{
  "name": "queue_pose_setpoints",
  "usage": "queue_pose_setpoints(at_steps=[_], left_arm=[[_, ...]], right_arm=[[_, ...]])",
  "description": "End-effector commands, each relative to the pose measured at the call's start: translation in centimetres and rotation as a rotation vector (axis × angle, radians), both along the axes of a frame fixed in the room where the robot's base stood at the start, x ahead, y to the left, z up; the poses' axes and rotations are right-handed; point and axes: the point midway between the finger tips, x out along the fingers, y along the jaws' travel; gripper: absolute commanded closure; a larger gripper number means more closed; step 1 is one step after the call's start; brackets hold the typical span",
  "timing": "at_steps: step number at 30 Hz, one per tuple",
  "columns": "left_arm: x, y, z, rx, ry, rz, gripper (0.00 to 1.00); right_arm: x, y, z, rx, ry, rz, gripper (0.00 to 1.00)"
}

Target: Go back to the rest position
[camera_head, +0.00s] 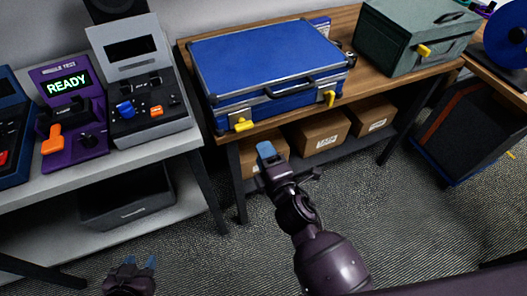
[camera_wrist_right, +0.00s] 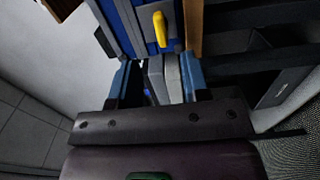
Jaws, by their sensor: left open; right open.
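My right gripper (camera_head: 266,151) is in front of the wooden table, below the front of a closed blue case (camera_head: 268,62). In the right wrist view its two blue fingers stand apart with nothing held between them (camera_wrist_right: 158,82). Beyond them, the case's blue side and a yellow latch (camera_wrist_right: 160,28) show. My left gripper (camera_head: 140,262) is low at the bottom left, over the floor in front of the grey bench. Its two blue fingertips are apart and empty.
The blue case lies on the wooden table (camera_head: 352,18) beside a green toolbox (camera_head: 413,38). Cardboard boxes (camera_head: 322,134) sit on the shelf below. A purple READY device (camera_head: 72,112) and a grey device (camera_head: 147,82) stand on the grey bench (camera_head: 120,172). Open carpet (camera_head: 405,215) lies in front.

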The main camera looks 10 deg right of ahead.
Motion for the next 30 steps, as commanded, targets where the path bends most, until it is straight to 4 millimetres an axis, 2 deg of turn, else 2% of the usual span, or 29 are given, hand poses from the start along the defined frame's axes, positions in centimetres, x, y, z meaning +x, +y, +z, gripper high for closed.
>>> queue_pose_setpoints(at_steps=[13,16,19,22,25,28,30], left_arm=[[0.7,-0.1,0.3,0.000,-0.012,-0.004,0.58],[0.8,-0.1,0.3,-0.001,-0.014,-0.005,0.58],[0.8,-0.1,0.3,-0.001,-0.014,-0.005,0.58],[0.7,-0.1,0.3,0.000,-0.015,-0.004,0.58],[0.6,-0.1,0.4,-0.001,-0.015,-0.003,0.58],[0.5,0.0,0.4,0.000,-0.015,-0.002,0.58],[0.3,0.0,0.4,0.000,-0.011,0.000,0.58]], right_arm=[[0.0,0.0,0.0,0.021,0.008,-0.001,0.57],[0.1,-0.2,-0.2,0.106,0.049,-0.014,0.57],[0.3,-0.9,0.0,0.314,0.136,-0.046,0.57],[0.3,-3.2,-0.1,0.566,0.241,-0.103,0.57],[-1.0,-6.4,-1.4,0.806,0.359,-0.184,0.57],[-3.4,-10.1,-3.3,1.035,0.474,-0.286,0.57],[-5.9,-13.0,-4.9,1.181,0.549,-0.369,0.57]])
